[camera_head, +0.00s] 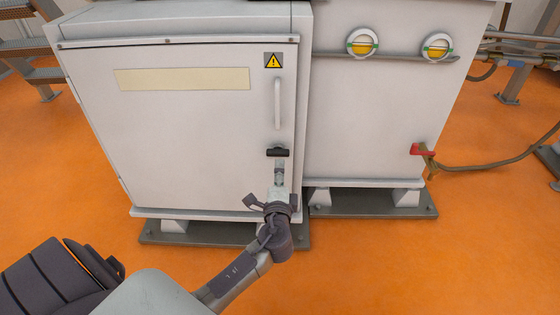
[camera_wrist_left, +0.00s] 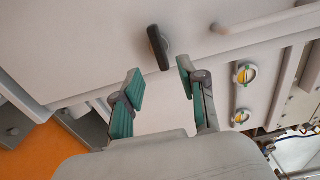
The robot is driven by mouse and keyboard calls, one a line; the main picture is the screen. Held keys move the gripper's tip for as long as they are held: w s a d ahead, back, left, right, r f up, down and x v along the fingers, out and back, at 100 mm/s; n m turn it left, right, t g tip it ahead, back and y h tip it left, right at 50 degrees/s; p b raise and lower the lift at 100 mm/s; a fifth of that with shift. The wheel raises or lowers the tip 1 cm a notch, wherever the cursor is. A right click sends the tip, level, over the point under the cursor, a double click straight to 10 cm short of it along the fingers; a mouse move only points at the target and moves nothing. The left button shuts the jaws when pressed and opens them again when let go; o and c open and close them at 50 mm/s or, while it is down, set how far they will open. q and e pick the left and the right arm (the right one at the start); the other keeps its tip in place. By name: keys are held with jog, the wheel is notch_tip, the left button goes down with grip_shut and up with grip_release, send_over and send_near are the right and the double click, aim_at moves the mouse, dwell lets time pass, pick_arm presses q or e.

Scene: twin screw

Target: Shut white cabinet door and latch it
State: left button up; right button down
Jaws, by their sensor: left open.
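The white cabinet door (camera_head: 190,135) looks flush with its frame in the head view, with hinges along its left edge. A black latch handle (camera_head: 277,152) lies horizontally near the door's right edge, below a white vertical grab handle (camera_head: 277,103). My left gripper (camera_head: 279,176) is just below the latch. In the left wrist view the gripper (camera_wrist_left: 160,79) is open, its teal-padded fingers apart. The black latch (camera_wrist_left: 158,47) is just beyond the fingertips, roughly in line with the gap, and appears not to be held. My right gripper is not in view.
A second white cabinet (camera_head: 375,120) adjoins on the right, with two round yellow gauges and a red valve handle (camera_head: 422,149) joined to a hose. Dark plinths (camera_head: 205,235) stick out below. The orange floor (camera_head: 400,265) in front is mostly clear.

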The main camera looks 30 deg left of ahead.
pick_arm(q)
jog(key=v, duration=0.5)
dwell(0.4)
